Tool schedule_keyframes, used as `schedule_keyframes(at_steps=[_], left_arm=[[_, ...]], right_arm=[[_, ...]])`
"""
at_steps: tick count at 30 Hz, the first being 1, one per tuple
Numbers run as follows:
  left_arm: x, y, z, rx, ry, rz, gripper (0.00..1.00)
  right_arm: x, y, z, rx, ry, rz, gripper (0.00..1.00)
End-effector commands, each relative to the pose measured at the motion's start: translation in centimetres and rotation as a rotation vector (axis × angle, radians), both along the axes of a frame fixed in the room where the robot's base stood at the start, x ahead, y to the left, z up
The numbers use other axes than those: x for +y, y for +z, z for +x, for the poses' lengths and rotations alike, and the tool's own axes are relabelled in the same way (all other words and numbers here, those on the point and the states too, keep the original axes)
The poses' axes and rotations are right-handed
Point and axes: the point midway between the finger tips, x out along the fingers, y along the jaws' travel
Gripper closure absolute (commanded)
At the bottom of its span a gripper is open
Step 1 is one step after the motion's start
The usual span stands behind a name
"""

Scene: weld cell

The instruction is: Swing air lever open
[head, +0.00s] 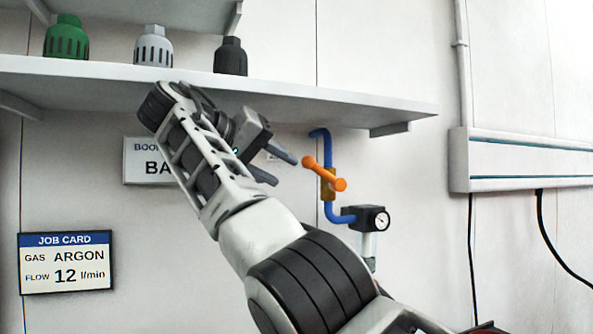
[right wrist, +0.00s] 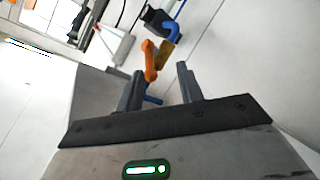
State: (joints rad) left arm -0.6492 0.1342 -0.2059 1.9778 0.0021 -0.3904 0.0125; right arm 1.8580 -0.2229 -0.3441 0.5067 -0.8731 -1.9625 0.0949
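The orange air lever (head: 323,173) sits on a brass valve body (head: 327,189) in a blue wall pipe (head: 319,134). It lies slantwise across the pipe, its upper-left end toward my right gripper (head: 285,171). That gripper is open and empty, just left of the lever, and its fingers point at it. In the right wrist view, the lever (right wrist: 150,61) shows beyond the fingertips of the gripper (right wrist: 161,75), nearer the left finger. My left gripper is not in view.
A shelf (head: 300,108) with green (head: 66,38), grey (head: 154,46) and black (head: 231,57) caps is above my arm. A pressure gauge (head: 381,219) sits below the lever. A job card (head: 66,262) and a partly hidden sign (head: 145,163) are at left. A wall box (head: 520,160) is at right.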

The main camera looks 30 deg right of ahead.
Motion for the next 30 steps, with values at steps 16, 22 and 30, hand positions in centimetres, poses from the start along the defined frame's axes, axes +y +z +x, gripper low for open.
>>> schedule_keyframes(at_steps=[16, 22, 30], left_arm=[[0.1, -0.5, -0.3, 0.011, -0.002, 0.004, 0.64], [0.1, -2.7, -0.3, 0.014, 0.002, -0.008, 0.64], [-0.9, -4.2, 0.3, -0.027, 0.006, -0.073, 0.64]], right_arm=[[1.2, -0.2, -0.2, 0.004, 0.006, -0.008, 0.91], [-0.5, -3.6, 2.8, 0.083, 0.146, -0.19, 1.0], [-2.6, -10.1, 4.3, 0.407, 0.305, -0.919, 1.0]])
